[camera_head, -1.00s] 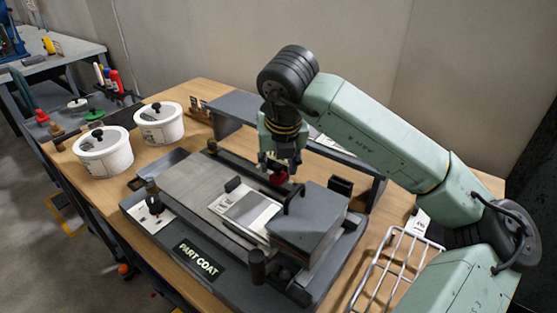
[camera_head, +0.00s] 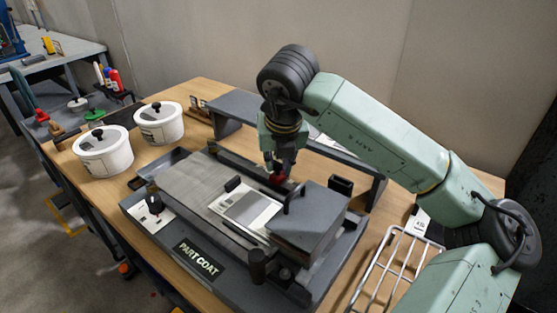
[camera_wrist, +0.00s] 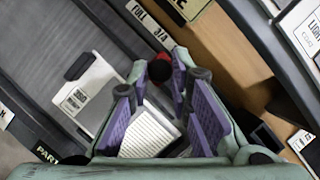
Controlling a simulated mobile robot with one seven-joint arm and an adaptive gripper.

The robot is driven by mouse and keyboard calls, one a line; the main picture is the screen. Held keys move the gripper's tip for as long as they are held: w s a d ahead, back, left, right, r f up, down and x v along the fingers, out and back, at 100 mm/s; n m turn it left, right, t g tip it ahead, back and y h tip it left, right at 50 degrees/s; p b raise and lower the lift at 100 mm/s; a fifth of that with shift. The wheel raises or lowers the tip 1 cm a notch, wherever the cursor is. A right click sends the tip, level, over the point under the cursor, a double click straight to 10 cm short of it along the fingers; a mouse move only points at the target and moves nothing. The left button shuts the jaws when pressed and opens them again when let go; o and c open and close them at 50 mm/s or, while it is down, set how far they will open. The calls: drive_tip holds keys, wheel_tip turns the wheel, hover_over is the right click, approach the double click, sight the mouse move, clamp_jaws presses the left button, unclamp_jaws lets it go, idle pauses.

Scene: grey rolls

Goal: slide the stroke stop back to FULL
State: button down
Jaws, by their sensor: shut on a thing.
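The stroke stop is a small red block (camera_head: 277,180) on the dark rail at the back of the PART COAT machine (camera_head: 160,240). My gripper (camera_head: 278,170) comes down from above and is shut on it. In the wrist view, the stop's dark round knob with red around it (camera_wrist: 160,71) sits between the fingertips of my gripper (camera_wrist: 162,76). The FULL label (camera_wrist: 137,12) shows beyond the fingertips, at the upper left. The 3/4 label (camera_wrist: 162,37) is nearer the stop. My fingers hide part of the stop and rail.
A grey block (camera_head: 312,215) with a black handle stands in front of the stop. A grey raised shelf (camera_head: 240,105) runs behind the machine. Two white lidded tubs (camera_head: 104,155) stand at the left. A wire rack (camera_head: 385,265) lies at the right.

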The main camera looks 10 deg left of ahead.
drive_tip(key=b, duration=0.3)
hover_over(253, 171)
drive_tip(key=shift+d+f, duration=0.1)
drive_tip(key=shift+d, duration=0.2)
drive_tip(key=shift+a, duration=0.3)
drive_tip(key=shift+r, duration=0.2)
drive_tip(key=c, duration=1.5)
unclamp_jaws()
drive_tip(key=shift+w+a+f, duration=0.1)
drive_tip(key=shift+a, duration=0.05)
drive_tip(key=shift+o, duration=0.3)
